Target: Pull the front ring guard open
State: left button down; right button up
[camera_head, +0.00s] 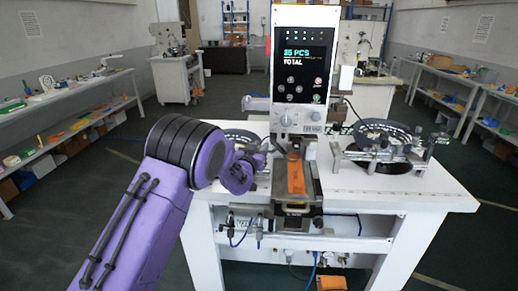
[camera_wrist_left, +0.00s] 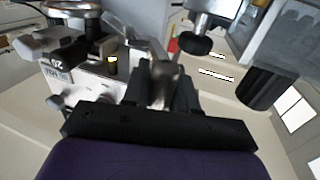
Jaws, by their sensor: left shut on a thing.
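The pearl setting machine (camera_head: 300,75) stands upright on a white table, its lit panel reading 35 PCS TOTAL. My left gripper (camera_head: 266,150) reaches in from the left to the machine's working head, beside the orange strip. In the left wrist view my dark fingers (camera_wrist_left: 164,92) are shut on a small, blurred grey metal piece (camera_wrist_left: 163,78), which appears to be the front ring guard. The fingers hide most of it, so how far the guard stands open cannot be told. My right gripper is not in view.
A round feeder plate (camera_head: 383,133) with metal brackets stands right of the machine. Another dark plate (camera_head: 238,136) lies behind my left wrist. The white tabletop (camera_head: 430,190) is clear at the front right. Cables hang under the table.

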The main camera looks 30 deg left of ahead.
pick_arm(q)
jog(key=shift+r, duration=0.1)
jog(key=c, duration=1)
grip_release()
jog(key=shift+s, duration=0.25)
jog(key=b+v, duration=0.2)
jog(key=v, duration=0.8)
jog(key=shift+b, duration=0.3)
